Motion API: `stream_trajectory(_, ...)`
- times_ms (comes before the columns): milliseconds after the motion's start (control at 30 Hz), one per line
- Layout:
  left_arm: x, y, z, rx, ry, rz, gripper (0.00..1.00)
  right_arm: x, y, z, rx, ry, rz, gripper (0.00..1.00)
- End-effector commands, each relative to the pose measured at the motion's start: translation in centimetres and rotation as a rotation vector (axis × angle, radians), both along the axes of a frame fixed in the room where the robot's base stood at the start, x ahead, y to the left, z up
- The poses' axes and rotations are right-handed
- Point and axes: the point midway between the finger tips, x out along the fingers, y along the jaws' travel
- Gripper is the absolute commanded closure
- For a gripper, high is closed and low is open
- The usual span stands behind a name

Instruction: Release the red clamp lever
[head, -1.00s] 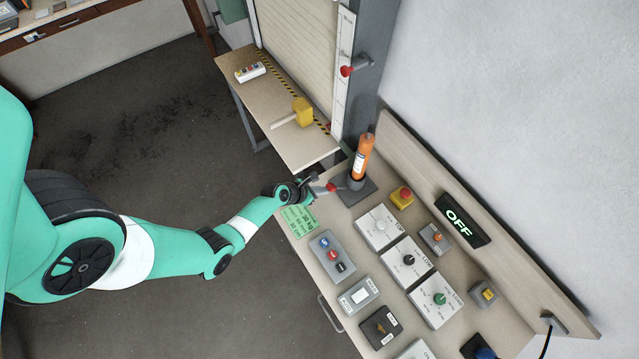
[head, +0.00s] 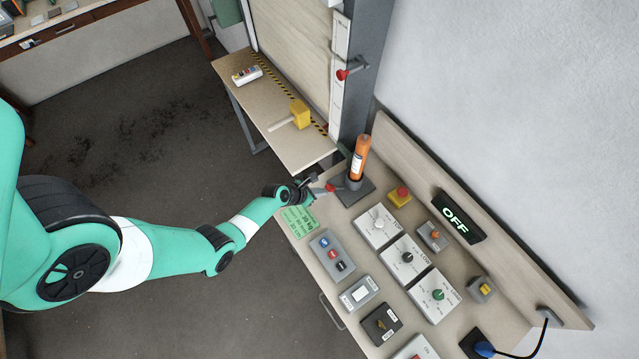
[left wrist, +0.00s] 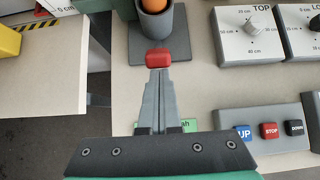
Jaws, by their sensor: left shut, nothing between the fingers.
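The red clamp lever (head: 343,74) has a red knob and a grey stem and sticks out from the grey post beside the shutter (head: 300,55), at the top middle of the head view. My left gripper (head: 329,188) is shut and empty, low over the near left end of the control bench, well apart from the lever. The lever is not in the left wrist view. My right gripper is not in view.
An orange cartridge (head: 359,157) stands upright in a grey holder just beyond my left gripper. The bench (head: 325,292) carries dials, switches and an "OFF" sign (head: 456,216).

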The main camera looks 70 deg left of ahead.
Motion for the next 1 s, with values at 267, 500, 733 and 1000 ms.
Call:
stream_trajectory(267,0.6,0.5,7.0,0.012,-0.021,0.004,1.0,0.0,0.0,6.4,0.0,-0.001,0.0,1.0)
stream_trajectory(500,0.8,-0.3,8.7,0.009,-0.011,-0.016,1.0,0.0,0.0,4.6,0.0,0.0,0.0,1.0)
stream_trajectory(733,0.7,-0.5,9.6,0.004,-0.002,-0.017,1.0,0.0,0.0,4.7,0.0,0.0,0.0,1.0)
stream_trajectory(1000,0.7,-0.5,9.6,0.004,-0.001,-0.017,1.0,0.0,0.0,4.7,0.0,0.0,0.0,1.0)
